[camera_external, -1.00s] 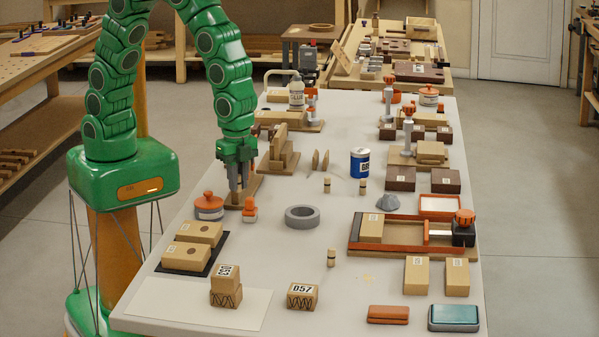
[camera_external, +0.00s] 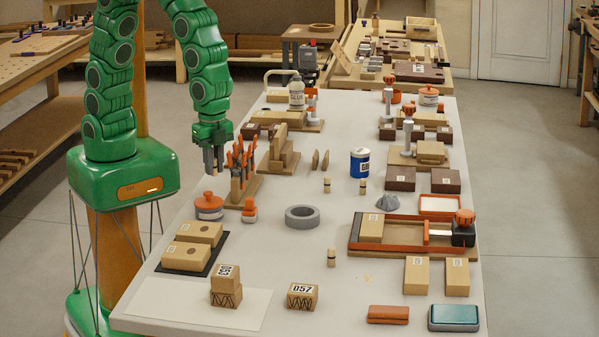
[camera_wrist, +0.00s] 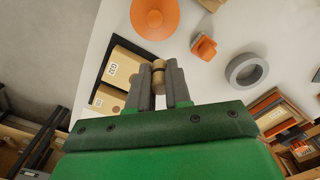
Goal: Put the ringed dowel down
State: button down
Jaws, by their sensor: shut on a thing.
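My gripper (camera_external: 213,168) hangs over the left side of the bench, beside a rack of orange-handled tools. In the wrist view my gripper (camera_wrist: 160,75) is shut on a short tan dowel (camera_wrist: 158,64). A dark band shows on the dowel between the fingertips. In the external view the fingers mostly hide it. Similar small dowels stand upright on the bench: two near the middle, one (camera_external: 327,186) and another (camera_external: 363,186), and one (camera_external: 331,257) farther forward.
The tool rack (camera_external: 240,190) stands right of my gripper. An orange-lidded jar (camera_external: 209,207), an orange-and-grey piece (camera_external: 249,211) and a grey ring (camera_external: 302,217) lie nearer the front. A dark tray (camera_external: 206,264) holds wooden blocks. Bare bench (camera_external: 290,255) lies around the front middle.

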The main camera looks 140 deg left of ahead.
jog(key=w+d+m, duration=0.1)
jog(key=w+d, duration=0.7)
jog(key=d, duration=0.5)
jog(key=w+d+m, duration=0.1)
jog(key=w+d, duration=0.8)
jog(key=d, duration=0.3)
send_near(179, 306)
jog(key=shift+s+a+f, duration=0.15)
jog(key=shift+s+f, duration=0.55)
jog(key=shift+s, duration=0.2)
jog(key=shift+w+f, duration=0.4)
jog(key=shift+w, duration=0.05)
jog(key=shift+w+f, duration=0.35)
jog(key=shift+f, duration=1.6)
jog(key=shift+f, duration=0.1)
